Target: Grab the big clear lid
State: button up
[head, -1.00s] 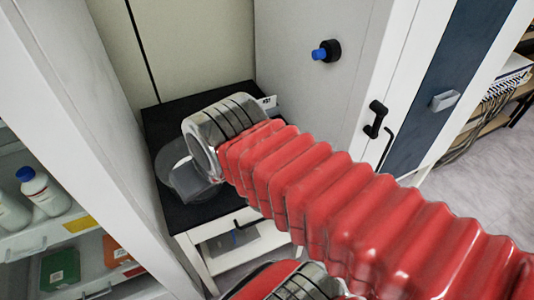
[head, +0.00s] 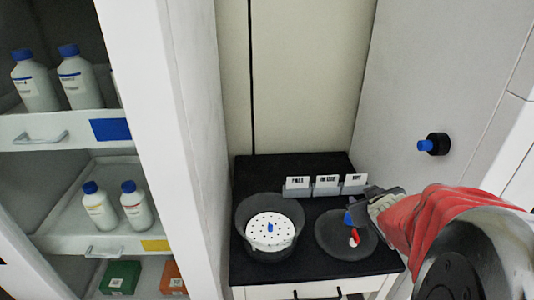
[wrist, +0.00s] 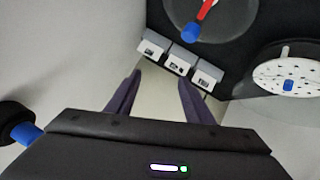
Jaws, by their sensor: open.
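A round clear piece that looks like the lid (head: 335,246) lies flat on the right of the black tabletop, with a blue and red part on it. In the wrist view the lid (wrist: 238,22) is at the top edge, partly cut off, with the red bar and blue end over it. My gripper (head: 368,208) is above the table's right side, near the lid's back right edge, its far parts hard to make out. In the wrist view my gripper (wrist: 160,80) has its two dark fingers apart with nothing between them. The lid is beyond the fingertips.
A clear bowl (head: 243,215) with a white perforated disc (head: 268,232) stands left of the lid. Three small label holders (head: 326,186) stand behind. A black and blue knob (head: 436,144) sticks out of the right wall. Shelves with bottles (head: 103,208) stand left.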

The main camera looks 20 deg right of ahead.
jog(key=s+d+f+t+y, duration=0.2)
jog(key=s+d+f, duration=0.1)
jog(key=f, duration=0.3)
jog(key=t+y, duration=0.2)
jog(key=y, duration=0.1)
send_near(349, 219)
jog(key=shift+s+d+r+n, duration=0.15)
jog(key=shift+s+d, duration=0.15)
jog(key=shift+s, duration=0.25)
jog(key=shift+s+d+r+n, duration=0.15)
jog(key=shift+s+d, duration=0.15)
jog(key=shift+s, duration=0.25)
jog(key=shift+f, duration=0.15)
jog(key=shift+x, duration=4.25)
jog(key=shift+f, duration=0.1)
jog(key=shift+f+x, duration=0.2)
jog(key=shift+x, duration=2.4)
jog(key=shift+a, duration=0.1)
